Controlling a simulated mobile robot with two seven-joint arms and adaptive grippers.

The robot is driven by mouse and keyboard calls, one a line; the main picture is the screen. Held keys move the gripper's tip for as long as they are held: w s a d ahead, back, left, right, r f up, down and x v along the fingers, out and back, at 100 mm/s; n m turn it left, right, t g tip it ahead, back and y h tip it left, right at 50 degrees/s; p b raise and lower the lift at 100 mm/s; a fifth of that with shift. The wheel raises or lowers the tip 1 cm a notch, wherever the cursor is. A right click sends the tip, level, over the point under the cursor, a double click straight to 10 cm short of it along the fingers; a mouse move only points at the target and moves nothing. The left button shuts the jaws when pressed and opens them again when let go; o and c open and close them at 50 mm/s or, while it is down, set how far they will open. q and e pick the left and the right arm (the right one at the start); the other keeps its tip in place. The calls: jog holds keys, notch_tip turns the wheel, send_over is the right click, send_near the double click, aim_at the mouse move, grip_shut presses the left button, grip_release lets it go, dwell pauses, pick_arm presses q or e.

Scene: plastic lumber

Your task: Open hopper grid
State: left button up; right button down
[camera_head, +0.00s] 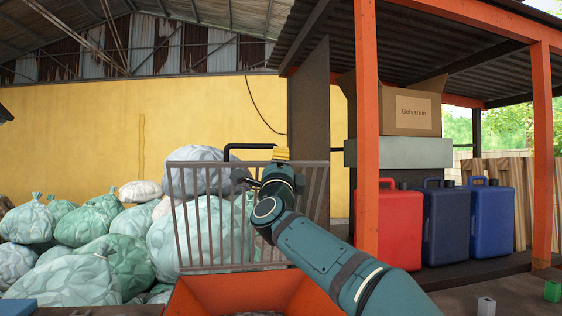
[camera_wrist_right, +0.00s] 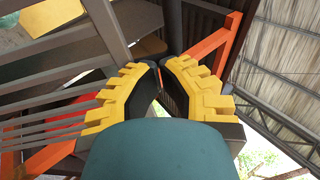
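The hopper grid (camera_head: 218,267), a frame of thin grey-brown bars, stands steeply raised at the back of the orange hopper (camera_head: 195,298). Its bars also show at the left of the right wrist view (camera_wrist_right: 50,118). A black handle (camera_head: 232,147) sticks out at the grid's top. My right gripper (camera_head: 279,154) is at the handle's right end. My left gripper is out of view.
Bags (camera_head: 75,230) are piled behind and left of the grid. An orange post (camera_head: 366,130) stands close right of my right arm. Beyond it are a red canister (camera_head: 392,228), blue canisters (camera_head: 485,220) and a cardboard box (camera_head: 405,105).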

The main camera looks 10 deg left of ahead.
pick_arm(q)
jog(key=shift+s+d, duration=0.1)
pick_arm(e)
jog(key=shift+s, duration=0.15)
jog(key=shift+f, duration=0.1)
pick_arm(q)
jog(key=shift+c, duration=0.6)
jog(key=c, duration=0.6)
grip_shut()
pick_arm(e)
jog(key=v, duration=1.2)
